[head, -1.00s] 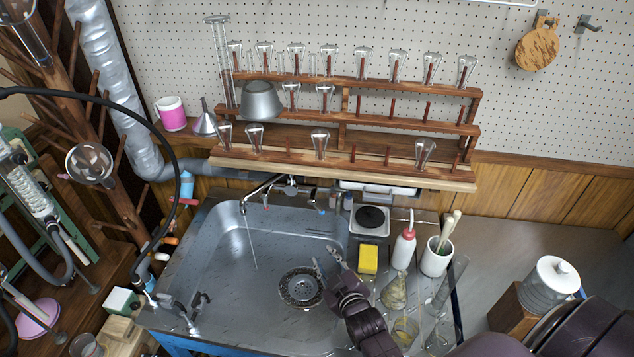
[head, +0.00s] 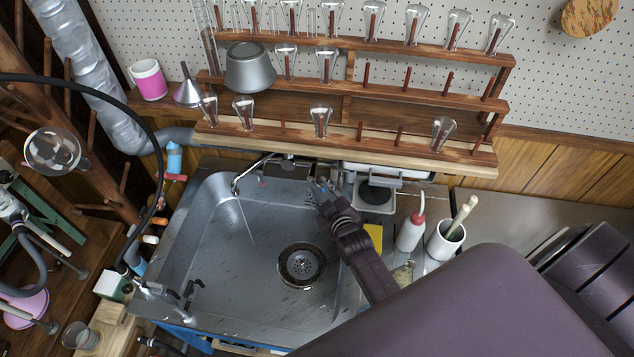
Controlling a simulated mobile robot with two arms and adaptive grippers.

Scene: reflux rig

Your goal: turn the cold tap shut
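The mixer tap's curved spout (head: 238,184) stands at the back edge of the steel sink (head: 205,265). A thin stream of water (head: 246,222) falls from it into the basin. A small red mark of the hot tap (head: 262,182) shows right of the spout. My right gripper (head: 321,188) is at the back right of the sink, its fingertips at the place of the cold tap. They largely cover that tap, so I cannot tell whether they touch it or how far apart they are. My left gripper is not in view.
A wooden glassware rack (head: 345,145) overhangs the back of the sink. The basin around the drain (head: 301,265) is clear.

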